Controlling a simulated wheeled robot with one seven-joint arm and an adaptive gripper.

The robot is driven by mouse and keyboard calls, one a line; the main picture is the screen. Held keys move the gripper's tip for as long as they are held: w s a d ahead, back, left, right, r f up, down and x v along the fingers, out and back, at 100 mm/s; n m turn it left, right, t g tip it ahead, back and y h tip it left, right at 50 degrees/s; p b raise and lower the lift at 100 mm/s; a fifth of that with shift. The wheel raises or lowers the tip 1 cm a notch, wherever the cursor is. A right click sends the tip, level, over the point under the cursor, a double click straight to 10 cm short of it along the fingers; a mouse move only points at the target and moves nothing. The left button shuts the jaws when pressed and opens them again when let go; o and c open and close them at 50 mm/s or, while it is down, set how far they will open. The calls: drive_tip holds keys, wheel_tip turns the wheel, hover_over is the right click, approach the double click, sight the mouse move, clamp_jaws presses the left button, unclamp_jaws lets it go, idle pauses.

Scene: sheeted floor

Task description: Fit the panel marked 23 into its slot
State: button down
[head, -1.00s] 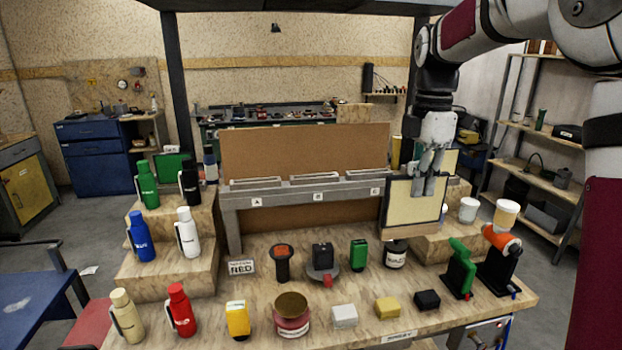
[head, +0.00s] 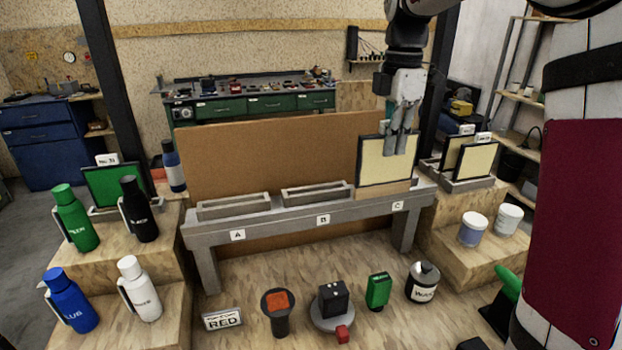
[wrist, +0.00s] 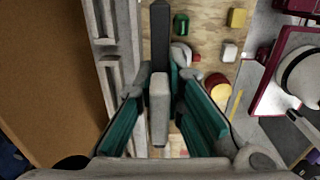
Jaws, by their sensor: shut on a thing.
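My gripper (head: 402,138) is shut on the top of a cream panel (head: 384,162) with a dark frame and a tan lower strip. No number can be read on it. The panel is upright at the right end of the grey slotted stand (head: 260,222), above label C (head: 398,205). It hides slot C, and I cannot tell whether its lower edge is in the slot or just above it. Slots A (head: 233,206) and B (head: 318,193) are empty. In the wrist view the panel (wrist: 160,45) shows edge-on between my fingers (wrist: 160,100), beside the stand (wrist: 103,45).
A brown board (head: 270,150) stands behind the stand. A green panel (head: 113,186) is racked at left; cream panels (head: 476,160) are racked close at right, near two cups (head: 473,229). Bottles stand on the left steps. Small items, including a black jar (head: 422,283), stand in front.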

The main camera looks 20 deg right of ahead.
drive_tip(key=w+a+f+p, duration=0.3)
drive_tip(key=w+a+f, duration=0.2)
drive_tip(key=w+a, duration=0.4)
drive_tip(key=shift+w+a+f, duration=0.2)
drive_tip(key=shift+w+a, duration=0.05)
drive_tip(key=shift+a, duration=1.3)
drive_tip(key=c, duration=1.7)
unclamp_jaws()
drive_tip(key=shift+w, duration=0.15)
wheel_tip(320, 180, up, 12)
drive_tip(key=r+b, duration=0.1)
drive_tip(key=b, duration=0.2)
drive_tip(key=shift+s+f+m+t, duration=0.9)
drive_tip(key=shift+s+f+m, duration=1.5)
drive_tip(key=shift+s, duration=3.35)
drive_tip(key=shift+s+f+m+t, duration=1)
drive_tip(key=shift+s+m, duration=2.6)
drive_tip(key=shift+s, duration=2.2)
drive_tip(key=shift+s+f+m+t, duration=0.8)
drive_tip(key=shift+s+f+m, duration=1.65)
drive_tip(key=shift+s, duration=3.3)
